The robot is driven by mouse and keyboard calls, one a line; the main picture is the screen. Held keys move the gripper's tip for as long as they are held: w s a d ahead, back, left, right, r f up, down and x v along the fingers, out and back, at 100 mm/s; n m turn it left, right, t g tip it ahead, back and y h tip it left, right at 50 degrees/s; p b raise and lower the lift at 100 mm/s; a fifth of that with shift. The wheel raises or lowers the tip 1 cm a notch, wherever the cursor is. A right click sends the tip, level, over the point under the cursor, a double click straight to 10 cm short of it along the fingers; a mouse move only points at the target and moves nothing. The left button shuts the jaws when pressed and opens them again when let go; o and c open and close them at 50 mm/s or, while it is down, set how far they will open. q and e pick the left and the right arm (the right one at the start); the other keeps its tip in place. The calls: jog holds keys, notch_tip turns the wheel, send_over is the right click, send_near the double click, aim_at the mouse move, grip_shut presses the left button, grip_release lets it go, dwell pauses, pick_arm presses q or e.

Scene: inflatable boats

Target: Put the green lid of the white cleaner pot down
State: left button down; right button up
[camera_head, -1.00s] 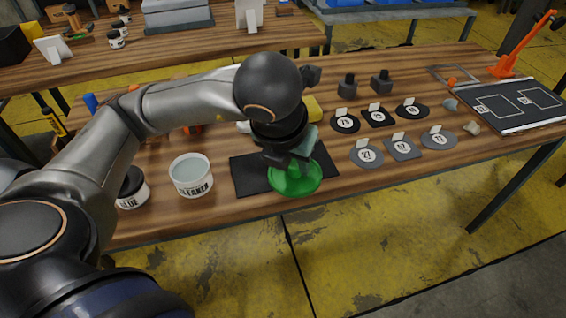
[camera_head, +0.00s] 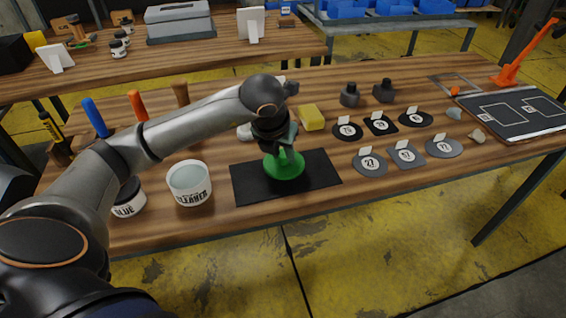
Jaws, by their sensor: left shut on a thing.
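The white cleaner pot (camera_head: 189,184) stands open on the wooden table, left of a black mat (camera_head: 247,186). The green lid (camera_head: 285,167) is over the middle of the mat, roughly level. My left gripper (camera_head: 282,145) points down from above and is shut on the upper part of the lid. I cannot tell whether the lid's underside touches the mat. My right gripper is not in view.
A glue pot (camera_head: 128,198) stands left of the cleaner pot. A yellow sponge (camera_head: 312,117) lies behind the mat. Numbered patches (camera_head: 369,163) lie to its right. Upright handled tools (camera_head: 97,117) stand at the back left. The mat's right part is clear.

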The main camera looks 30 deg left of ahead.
pick_arm(q)
jog(key=shift+f, duration=1.35)
jog(key=shift+d+f, duration=0.1)
jog(key=c, duration=0.6)
grip_release()
jog(key=shift+c, duration=0.2)
